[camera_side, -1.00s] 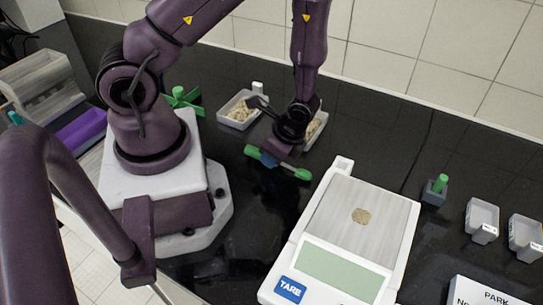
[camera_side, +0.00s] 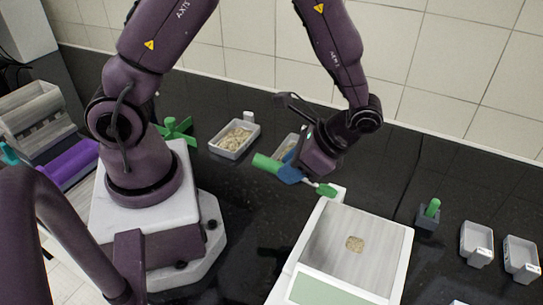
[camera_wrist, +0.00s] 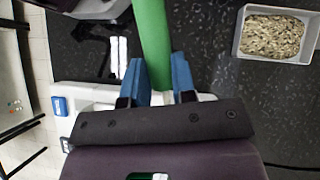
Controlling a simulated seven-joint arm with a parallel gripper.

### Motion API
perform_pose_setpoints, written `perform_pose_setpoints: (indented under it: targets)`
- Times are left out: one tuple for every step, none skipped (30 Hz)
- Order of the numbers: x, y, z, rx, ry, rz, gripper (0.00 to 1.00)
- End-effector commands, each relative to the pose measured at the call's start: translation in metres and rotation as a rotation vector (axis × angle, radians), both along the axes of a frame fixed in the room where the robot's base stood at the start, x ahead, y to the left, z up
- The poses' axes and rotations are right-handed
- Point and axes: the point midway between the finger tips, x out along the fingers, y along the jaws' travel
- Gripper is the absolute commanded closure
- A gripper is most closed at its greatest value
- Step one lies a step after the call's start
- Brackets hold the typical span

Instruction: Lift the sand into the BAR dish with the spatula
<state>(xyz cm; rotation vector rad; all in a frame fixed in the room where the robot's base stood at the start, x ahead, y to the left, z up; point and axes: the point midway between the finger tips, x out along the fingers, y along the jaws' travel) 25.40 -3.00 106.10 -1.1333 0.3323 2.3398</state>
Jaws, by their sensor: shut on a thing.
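My gripper (camera_side: 290,173) has blue fingers shut on the green spatula (camera_side: 265,163), just beyond the upper left corner of the balance. The spatula's other green end (camera_side: 325,190) points right toward the balance. In the wrist view the green handle (camera_wrist: 150,35) lies between the blue fingers (camera_wrist: 158,72).
A tray of pale grains (camera_side: 234,139) stands behind; it may be the one in the wrist view (camera_wrist: 272,36). A second tray (camera_side: 286,147) is partly hidden by my gripper. A green-handled block (camera_side: 428,215) stands between balance and dishes. A green cross-shaped thing (camera_side: 176,130) is near my base.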

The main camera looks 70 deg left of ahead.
Motion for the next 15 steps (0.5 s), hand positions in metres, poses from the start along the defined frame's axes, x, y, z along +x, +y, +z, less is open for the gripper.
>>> perform_pose_setpoints:
  targets:
    - [0.002,-0.021,0.006,0.022,0.037,0.016,0.96]
    - [0.001,-0.031,0.01,0.037,0.06,0.03,0.96]
    - [0.0,-0.045,0.015,0.053,0.09,0.046,0.96]
    - [0.0,-0.054,0.018,0.066,0.109,0.056,0.96]
    - [-0.001,-0.063,0.022,0.076,0.13,0.065,0.96]
    - [-0.003,-0.072,0.026,0.089,0.153,0.076,0.96]
    - [-0.004,-0.078,0.029,0.097,0.168,0.079,0.96]
    - [-0.005,-0.084,0.032,0.103,0.18,0.086,0.96]
    - [-0.007,-0.089,0.034,0.112,0.195,0.089,0.96]
    - [-0.007,-0.092,0.036,0.116,0.205,0.092,0.96]
    - [-0.008,-0.095,0.037,0.119,0.211,0.094,0.96]
    - [-0.009,-0.097,0.038,0.123,0.218,0.097,0.96]
    - [-0.009,-0.098,0.038,0.125,0.221,0.097,0.96]
    - [-0.009,-0.099,0.038,0.127,0.223,0.097,0.96]
    - [-0.009,-0.099,0.037,0.127,0.224,0.098,0.96]
